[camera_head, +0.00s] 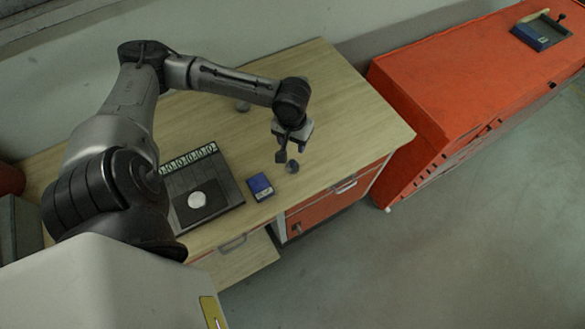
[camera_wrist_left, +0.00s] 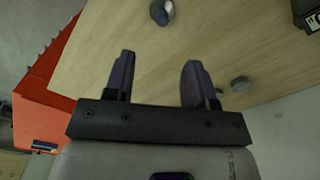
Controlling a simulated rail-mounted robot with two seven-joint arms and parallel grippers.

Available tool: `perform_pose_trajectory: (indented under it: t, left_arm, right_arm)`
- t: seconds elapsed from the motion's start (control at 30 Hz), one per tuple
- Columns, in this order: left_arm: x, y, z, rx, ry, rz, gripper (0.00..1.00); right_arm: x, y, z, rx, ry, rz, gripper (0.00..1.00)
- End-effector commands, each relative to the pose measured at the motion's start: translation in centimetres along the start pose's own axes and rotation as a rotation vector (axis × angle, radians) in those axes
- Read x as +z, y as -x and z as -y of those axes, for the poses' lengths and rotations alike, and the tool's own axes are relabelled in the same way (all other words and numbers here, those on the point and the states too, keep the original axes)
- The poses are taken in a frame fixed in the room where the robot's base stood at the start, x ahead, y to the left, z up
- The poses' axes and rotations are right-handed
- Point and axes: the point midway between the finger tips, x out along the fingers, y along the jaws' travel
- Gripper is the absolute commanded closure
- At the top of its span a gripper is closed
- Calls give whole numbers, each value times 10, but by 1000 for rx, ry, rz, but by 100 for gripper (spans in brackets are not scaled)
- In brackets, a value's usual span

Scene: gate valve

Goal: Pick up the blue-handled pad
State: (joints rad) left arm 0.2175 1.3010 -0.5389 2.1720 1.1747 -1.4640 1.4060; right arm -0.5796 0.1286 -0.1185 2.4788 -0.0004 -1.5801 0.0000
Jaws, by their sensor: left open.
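A small round dark-grey piece (camera_head: 292,166) lies on the wooden table near its front edge. In the left wrist view it shows blue and white parts (camera_wrist_left: 162,12) at the top edge, partly cut off; it may be the blue-handled pad, but it is too small to be sure. My left gripper (camera_head: 287,150) points down over the table, just behind and above this piece. Its two fingers (camera_wrist_left: 158,65) are apart with nothing between them. My right gripper is not in view.
A blue box (camera_head: 260,187) and a dark case with a white round item (camera_head: 197,200) lie to the left. A grey knob-like piece (camera_head: 242,105) sits at the back. An orange cabinet (camera_head: 430,95) stands right, bearing a tray (camera_head: 550,30).

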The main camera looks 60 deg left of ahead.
Motion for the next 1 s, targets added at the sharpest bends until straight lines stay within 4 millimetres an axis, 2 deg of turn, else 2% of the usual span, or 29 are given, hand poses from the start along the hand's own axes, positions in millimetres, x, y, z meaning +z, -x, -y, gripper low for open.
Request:
perform_pose_trajectory:
  t: [0.17,0.43,0.6,0.77,1.0]
  left_arm:
    - [-4,-20,5,-10,36,6,49]
    - [-3,-64,5,-9,34,6,49]
    - [-4,-79,5,-8,33,3,49]
    - [-4,-85,5,-8,32,3,49]
    - [-6,-114,5,-9,33,4,49]
  right_arm:
    - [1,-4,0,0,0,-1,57]
    - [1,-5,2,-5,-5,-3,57]
    - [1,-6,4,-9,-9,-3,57]
    - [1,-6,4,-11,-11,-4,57]
    - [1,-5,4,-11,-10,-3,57]
